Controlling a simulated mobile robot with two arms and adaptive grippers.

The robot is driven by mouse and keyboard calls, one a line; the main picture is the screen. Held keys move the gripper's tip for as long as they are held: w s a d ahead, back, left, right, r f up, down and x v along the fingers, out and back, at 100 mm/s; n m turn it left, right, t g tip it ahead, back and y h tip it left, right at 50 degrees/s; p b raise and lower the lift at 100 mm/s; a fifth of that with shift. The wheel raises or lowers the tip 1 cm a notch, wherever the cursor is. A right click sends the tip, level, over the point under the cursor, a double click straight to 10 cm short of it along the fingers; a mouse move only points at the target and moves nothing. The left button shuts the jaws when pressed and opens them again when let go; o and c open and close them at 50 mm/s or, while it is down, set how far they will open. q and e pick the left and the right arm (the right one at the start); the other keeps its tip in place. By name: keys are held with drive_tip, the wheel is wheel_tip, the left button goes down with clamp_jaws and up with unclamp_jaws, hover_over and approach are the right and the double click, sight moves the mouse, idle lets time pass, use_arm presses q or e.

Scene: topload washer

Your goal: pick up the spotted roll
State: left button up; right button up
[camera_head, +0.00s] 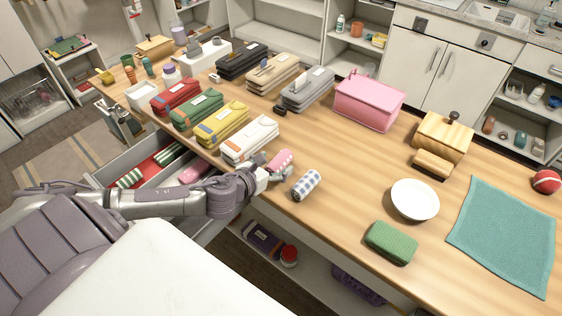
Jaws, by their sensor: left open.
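A pink roll with faint pale spots (281,160), which looks like the spotted roll, lies on the wooden table near its front edge. My left gripper (273,174) is open, right beside the roll's near end and partly overlapping it in the picture. I cannot tell whether the fingers touch it. A blue-and-white checked roll (305,184) lies just to the right of the gripper. My right gripper is not in view.
Several zipped pouches stand left of and behind the roll, the white pouch (250,139) closest. A white plate (415,199), green sponge (391,242) and teal cloth (505,236) lie to the right.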

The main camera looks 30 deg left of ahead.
sight(279, 161)
use_arm(q)
drive_tip(key=shift+p+x, duration=0.7)
drive_tip(key=shift+x, duration=2.1)
drive_tip(key=shift+s+r, duration=0.1)
drive_tip(key=c, duration=0.9)
